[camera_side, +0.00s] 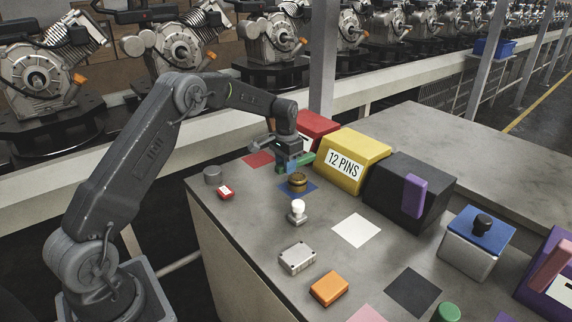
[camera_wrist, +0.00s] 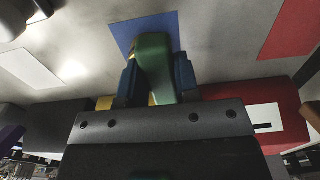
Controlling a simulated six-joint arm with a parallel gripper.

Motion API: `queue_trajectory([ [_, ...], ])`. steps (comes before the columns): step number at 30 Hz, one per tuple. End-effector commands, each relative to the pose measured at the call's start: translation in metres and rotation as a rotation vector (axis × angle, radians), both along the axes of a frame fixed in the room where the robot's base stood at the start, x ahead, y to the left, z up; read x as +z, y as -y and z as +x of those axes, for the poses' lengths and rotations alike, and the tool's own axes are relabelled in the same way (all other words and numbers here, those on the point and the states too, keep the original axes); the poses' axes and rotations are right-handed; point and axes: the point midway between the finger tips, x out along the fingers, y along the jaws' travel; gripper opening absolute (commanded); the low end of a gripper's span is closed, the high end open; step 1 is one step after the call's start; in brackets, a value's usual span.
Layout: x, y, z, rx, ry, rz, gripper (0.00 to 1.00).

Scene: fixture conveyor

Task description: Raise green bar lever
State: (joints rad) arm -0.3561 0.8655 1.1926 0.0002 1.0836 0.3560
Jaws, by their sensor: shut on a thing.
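The green bar lever (camera_side: 307,159) shows in the side view in front of the red box (camera_side: 318,126), partly hidden by my gripper. I cannot tell where its base joins. In the wrist view the green bar (camera_wrist: 154,62) stands between the two blue fingertips. My gripper (camera_side: 288,165) is shut on it, and the fingertips (camera_wrist: 157,78) touch its sides. The red box also shows in the wrist view (camera_wrist: 287,105), to the right of the bar.
A yellow "12 PINS" box (camera_side: 353,160) stands close right of my gripper, with a black box (camera_side: 409,190) beyond it. A brass round part (camera_side: 297,182) sits on a blue square just in front. A white knob (camera_side: 297,209) and a grey cylinder (camera_side: 212,175) stand nearby.

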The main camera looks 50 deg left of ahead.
Motion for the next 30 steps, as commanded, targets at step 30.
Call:
queue_trajectory([
  [30, 0.025, 0.000, 0.009, -0.004, -0.226, 0.001, 0.00],
])
